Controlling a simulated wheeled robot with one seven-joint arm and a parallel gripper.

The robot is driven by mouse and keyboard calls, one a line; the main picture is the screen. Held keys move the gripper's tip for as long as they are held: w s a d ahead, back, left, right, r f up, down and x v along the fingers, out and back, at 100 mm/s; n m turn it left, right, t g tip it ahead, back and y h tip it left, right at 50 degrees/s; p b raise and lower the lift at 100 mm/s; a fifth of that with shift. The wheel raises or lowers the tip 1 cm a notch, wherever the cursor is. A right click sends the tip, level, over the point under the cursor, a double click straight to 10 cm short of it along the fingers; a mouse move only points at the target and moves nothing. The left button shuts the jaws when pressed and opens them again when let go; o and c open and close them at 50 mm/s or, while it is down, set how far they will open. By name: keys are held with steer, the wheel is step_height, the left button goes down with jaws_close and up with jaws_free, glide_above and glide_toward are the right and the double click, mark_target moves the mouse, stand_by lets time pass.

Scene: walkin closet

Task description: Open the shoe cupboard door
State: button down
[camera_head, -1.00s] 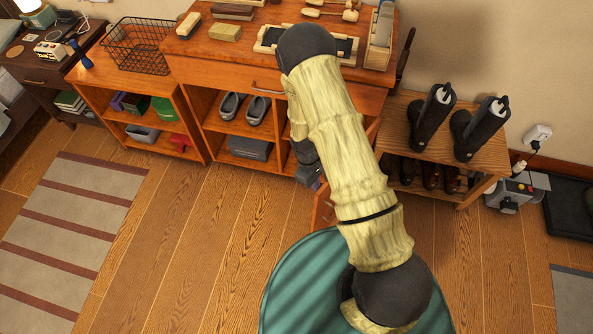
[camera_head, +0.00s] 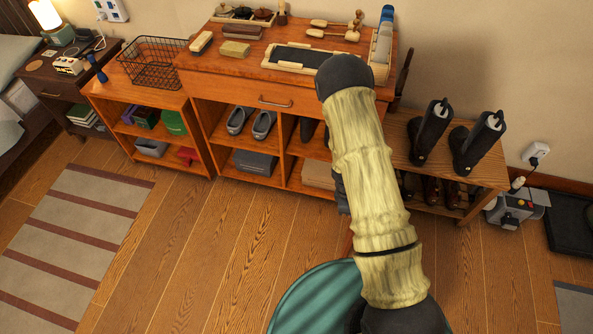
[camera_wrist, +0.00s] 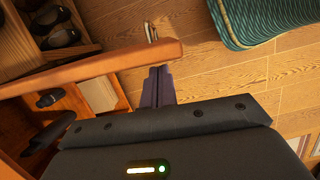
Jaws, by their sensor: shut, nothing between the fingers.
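The wooden shoe cupboard (camera_head: 225,88) stands against the back wall, with a drawer on top and open compartments below. Its door (camera_wrist: 90,70) stands swung out and shows nearly edge-on in the wrist view; in the head view my arm hides most of it. A metal handle (camera_wrist: 151,30) sits on the door's outer side. My gripper (camera_wrist: 157,72) is shut and empty, its purple fingertips at the inner side of the door near its free edge; contact is unclear. Behind the door's inner side, dark shoes (camera_head: 308,128) and a cardboard box (camera_head: 318,175) show in the right compartments.
A low rack (camera_head: 400,185) with tall boots stands right of the cupboard, in the door's swing side. A teal round pouf (camera_head: 312,298) stands in front, below my arm. A wire basket (camera_head: 150,65) sits on the left shelf unit. The wooden floor at left centre is clear.

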steer(key=shift+w, duration=0.15)
steer(key=w+a+r, duration=0.1)
steer(key=a+r, duration=0.5)
steer(key=r, duration=0.3)
steer(key=shift+w+r, duration=0.35)
steer(key=shift+w, duration=0.05)
steer(key=shift+w+a, duration=0.1)
steer(key=shift+w, duration=0.05)
stand_by(0.3)
